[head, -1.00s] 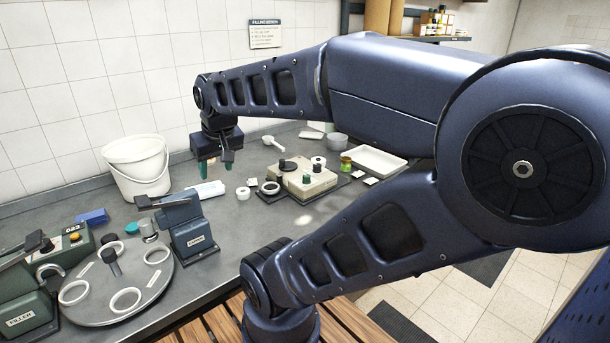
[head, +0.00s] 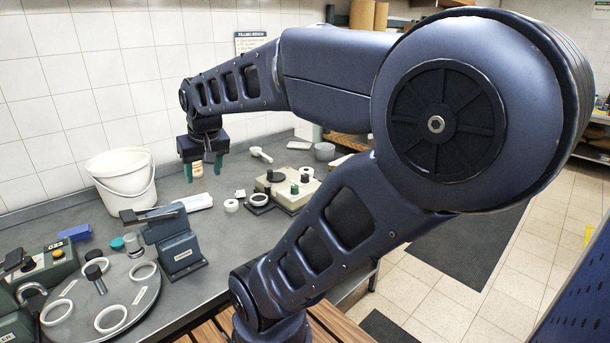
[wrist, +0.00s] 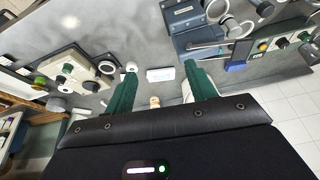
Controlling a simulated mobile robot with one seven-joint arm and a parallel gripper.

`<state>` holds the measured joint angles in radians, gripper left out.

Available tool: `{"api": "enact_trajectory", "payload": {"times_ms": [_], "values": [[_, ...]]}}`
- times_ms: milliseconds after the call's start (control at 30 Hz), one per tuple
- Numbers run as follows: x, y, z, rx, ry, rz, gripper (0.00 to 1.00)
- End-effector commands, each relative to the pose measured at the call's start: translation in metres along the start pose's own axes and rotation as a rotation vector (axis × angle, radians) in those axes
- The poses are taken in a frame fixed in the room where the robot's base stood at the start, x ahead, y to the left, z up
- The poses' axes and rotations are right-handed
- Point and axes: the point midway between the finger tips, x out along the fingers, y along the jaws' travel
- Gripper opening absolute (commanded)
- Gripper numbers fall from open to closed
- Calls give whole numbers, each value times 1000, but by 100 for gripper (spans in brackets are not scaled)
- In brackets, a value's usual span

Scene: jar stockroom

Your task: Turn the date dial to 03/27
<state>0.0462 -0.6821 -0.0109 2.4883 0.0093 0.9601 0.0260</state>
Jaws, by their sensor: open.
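A beige block (head: 302,197) on the bench carries a green knob (head: 294,189), a black knob and white round parts. I cannot tell which part is the date dial, and no date is legible. My gripper (head: 203,171) has two green fingers, apart and empty, raised over the bench to the left of the block. In the wrist view my gripper (wrist: 160,88) points at the bench. There the beige block (wrist: 72,72) lies to the left of the fingers, apart from them. A small jar (head: 197,170) shows behind the fingers.
A white bucket (head: 122,181) stands left of my gripper. A white box (head: 194,202) lies on the bench below it. A blue-grey press (head: 174,240), a round turntable (head: 128,302) with white rings and a green machine (head: 52,262) fill the front left.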

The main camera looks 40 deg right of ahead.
Motion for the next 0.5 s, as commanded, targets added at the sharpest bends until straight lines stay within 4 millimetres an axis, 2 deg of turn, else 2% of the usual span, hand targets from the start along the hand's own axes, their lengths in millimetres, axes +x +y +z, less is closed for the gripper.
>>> {"api": "enact_trajectory", "payload": {"times_ms": [100, 267, 500], "values": [[4, 18, -30, 94, -29, 9, 56], [12, 46, -68, 222, -63, 24, 56], [31, 101, -119, 415, -110, 51, 56]]}}
